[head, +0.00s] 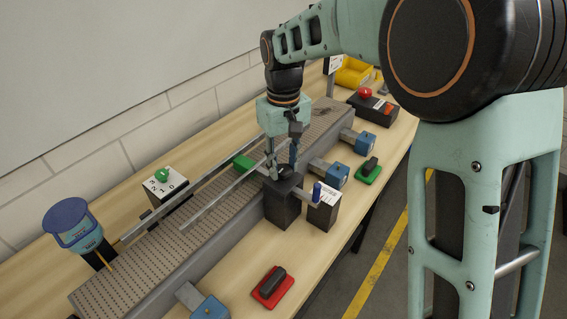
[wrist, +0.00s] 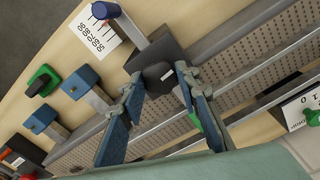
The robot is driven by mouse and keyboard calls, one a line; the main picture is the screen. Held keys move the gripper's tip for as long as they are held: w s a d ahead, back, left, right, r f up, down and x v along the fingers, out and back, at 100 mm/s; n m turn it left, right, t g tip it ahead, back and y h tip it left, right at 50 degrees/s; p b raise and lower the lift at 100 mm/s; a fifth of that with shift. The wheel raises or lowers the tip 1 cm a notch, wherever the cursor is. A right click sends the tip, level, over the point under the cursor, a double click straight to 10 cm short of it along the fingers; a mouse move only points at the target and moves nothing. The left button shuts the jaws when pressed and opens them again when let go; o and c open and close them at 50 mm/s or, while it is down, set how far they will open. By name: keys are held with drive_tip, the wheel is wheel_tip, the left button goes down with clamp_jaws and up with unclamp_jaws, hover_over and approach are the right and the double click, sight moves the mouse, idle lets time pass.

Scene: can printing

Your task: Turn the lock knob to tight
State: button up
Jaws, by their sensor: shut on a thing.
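The black lock knob (head: 286,170) sits on top of a dark block (head: 281,207) at the front side of the conveyor. My gripper (head: 284,165) points down over the block, its fingers on either side of the knob and shut on it. In the wrist view the knob (wrist: 157,75) shows between the blue fingertips of my gripper (wrist: 159,78), on the dark block (wrist: 150,55). The knob's marking is too small to read, and the fingers partly hide its sides.
A grey arm with a blue-capped end (head: 317,190) reaches from the block over a white scale card (head: 325,214). The perforated conveyor (head: 140,265) runs behind. Blue blocks (head: 337,176), a green switch (head: 368,171) and a red switch (head: 272,286) stand along the front.

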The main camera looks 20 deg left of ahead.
sight(283, 168)
drive_tip(key=m, duration=0.5)
drive_tip(key=shift+m, duration=2.5)
drive_tip(key=o, duration=1.1)
drive_tip(key=shift+o, duration=0.2)
drive_tip(key=shift+r, duration=0.1)
wheel_tip(283, 168, up, 12)
